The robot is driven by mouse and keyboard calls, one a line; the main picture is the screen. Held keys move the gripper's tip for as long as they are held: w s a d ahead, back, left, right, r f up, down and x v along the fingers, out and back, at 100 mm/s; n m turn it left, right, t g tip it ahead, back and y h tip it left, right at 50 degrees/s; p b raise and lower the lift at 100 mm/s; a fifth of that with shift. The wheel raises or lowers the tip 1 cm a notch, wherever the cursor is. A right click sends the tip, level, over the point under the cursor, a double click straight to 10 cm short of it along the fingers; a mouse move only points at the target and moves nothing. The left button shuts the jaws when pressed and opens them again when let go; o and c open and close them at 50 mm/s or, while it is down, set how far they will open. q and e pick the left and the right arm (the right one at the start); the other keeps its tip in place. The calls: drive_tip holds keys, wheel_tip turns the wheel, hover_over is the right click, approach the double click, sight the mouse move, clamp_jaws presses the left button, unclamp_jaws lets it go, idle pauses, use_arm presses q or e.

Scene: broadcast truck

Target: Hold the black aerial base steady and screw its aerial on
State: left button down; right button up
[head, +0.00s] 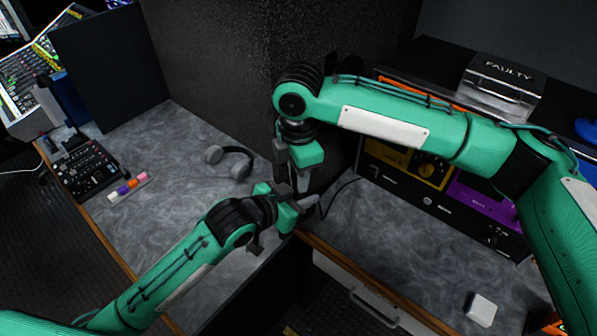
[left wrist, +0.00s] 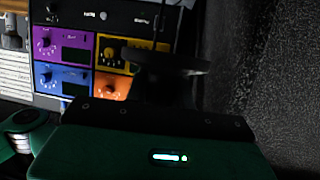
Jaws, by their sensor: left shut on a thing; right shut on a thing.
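My left gripper (head: 306,203) reaches in from the left at the corner of the grey worktop. It is shut on the black aerial base, which shows as a dark, blurred disc (left wrist: 172,64) in the left wrist view. My right gripper (head: 303,184) points down just above the left one, its fingers close together. It is shut on what appears to be the aerial, mostly hidden between the fingers in the head view. A thin dark upright shape (left wrist: 159,25) rises above the disc in the left wrist view. Whether aerial and base touch cannot be told.
A dark textured pillar (head: 215,70) stands behind the grippers. Right are rack units (head: 425,168), a "FAULTY" box (head: 500,84) and a white block (head: 481,309).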

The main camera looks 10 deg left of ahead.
drive_tip(key=m, duration=0.3)
drive_tip(key=o, duration=1.1)
drive_tip(key=shift+r, duration=0.1)
drive_tip(key=shift+r, duration=2.2)
drive_tip(key=shift+c, duration=0.6)
